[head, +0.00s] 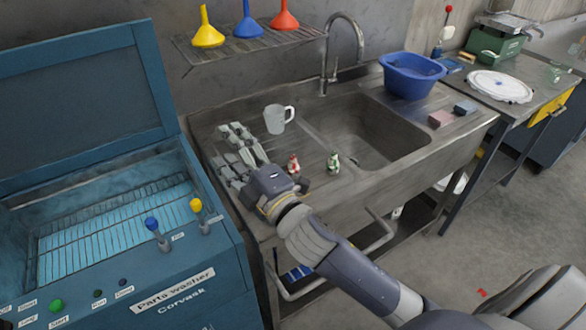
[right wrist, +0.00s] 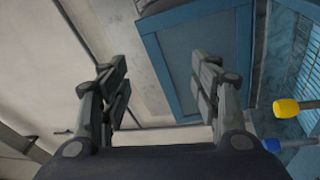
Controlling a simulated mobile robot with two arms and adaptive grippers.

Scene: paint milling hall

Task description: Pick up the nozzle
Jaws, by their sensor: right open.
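The right wrist view also shows this gripper (right wrist: 159,75) open and empty. The red one is close beside my wrist, apart from the fingers. My left gripper is not in view.
A blue basin (head: 411,75) and two sponges (head: 440,118) are at the sink's right. Yellow, blue and red funnels (head: 247,22) stand on the shelf above. The open blue parts washer (head: 190,275) is at left, with upright knobs.

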